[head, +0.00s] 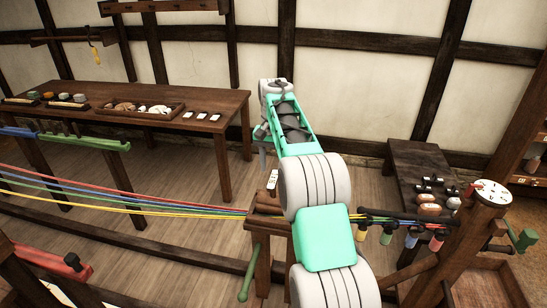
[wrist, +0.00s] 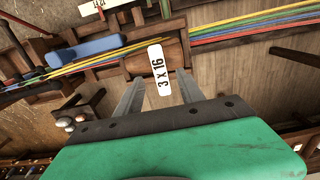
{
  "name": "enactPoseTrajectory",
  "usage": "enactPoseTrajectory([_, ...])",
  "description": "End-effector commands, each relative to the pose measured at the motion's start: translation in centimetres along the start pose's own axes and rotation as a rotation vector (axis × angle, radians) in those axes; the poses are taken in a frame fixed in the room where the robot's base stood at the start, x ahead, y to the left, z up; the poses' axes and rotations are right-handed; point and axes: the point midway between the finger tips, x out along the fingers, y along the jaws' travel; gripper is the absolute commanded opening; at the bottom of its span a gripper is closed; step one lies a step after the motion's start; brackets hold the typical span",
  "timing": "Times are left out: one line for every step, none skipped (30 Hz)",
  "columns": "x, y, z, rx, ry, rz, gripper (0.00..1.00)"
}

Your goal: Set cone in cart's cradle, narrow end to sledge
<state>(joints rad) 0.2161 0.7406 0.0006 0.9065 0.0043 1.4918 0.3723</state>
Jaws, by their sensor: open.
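My gripper (head: 263,158) points down above the wooden cart (head: 258,228). In the wrist view its two fingers (wrist: 158,90) are apart with nothing between them. A white card reading "3 x 16" (wrist: 157,70) shows on the cart just beyond the fingertips; the card also shows in the head view (head: 272,181). Coloured strands (head: 150,206) run to the cart from the left and continue on its right side. I cannot clearly pick out the cone or the cradle, and my arm hides part of the cart. I cannot tell which stand is the sledge.
A long table (head: 228,105) at the back left holds a shallow tray (head: 177,115) and white cards. A low dark bench (head: 407,158) at the right holds small grey, brown and white objects. A post with a white dial (head: 492,193) stands in front of it. Bobbins (head: 411,239) hang nearby.

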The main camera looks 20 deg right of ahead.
Motion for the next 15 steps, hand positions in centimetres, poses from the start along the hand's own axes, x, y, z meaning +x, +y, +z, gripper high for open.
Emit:
enactPoseTrajectory([-1.1,-0.1,-0.1,0.000,0.003,-0.001,0.45])
enactPoseTrajectory([-1.9,-0.1,-0.1,0.000,0.003,-0.001,0.45])
enactPoseTrajectory([-3.0,0.0,-0.1,0.000,0.002,-0.001,0.45])
enactPoseTrajectory([-3.6,0.0,-0.1,0.000,0.001,-0.001,0.45])
enactPoseTrajectory([-4.2,0.0,-0.1,0.001,0.001,0.000,0.45])
enactPoseTrajectory([-4.9,0.0,-0.1,0.001,0.000,0.000,0.45])
enactPoseTrajectory([-5.3,0.0,-0.1,0.001,0.000,0.000,0.45])
enactPoseTrajectory([-5.6,0.0,-0.1,0.001,0.000,0.000,0.45])
enactPoseTrajectory([-5.9,0.0,0.0,0.000,-0.001,0.000,0.45])
enactPoseTrajectory([-6.0,0.0,0.0,0.000,-0.002,0.001,0.45])
enactPoseTrajectory([-6.1,0.0,0.0,0.000,-0.002,0.001,0.45])
enactPoseTrajectory([-6.2,0.0,0.1,-0.001,-0.002,0.001,0.45])
enactPoseTrajectory([-6.4,-0.1,0.2,-0.004,0.001,0.000,0.45])
enactPoseTrajectory([-6.7,-0.1,0.4,-0.009,0.004,-0.002,0.45])
enactPoseTrajectory([-7.2,-0.3,0.8,-0.022,0.013,-0.005,0.45])
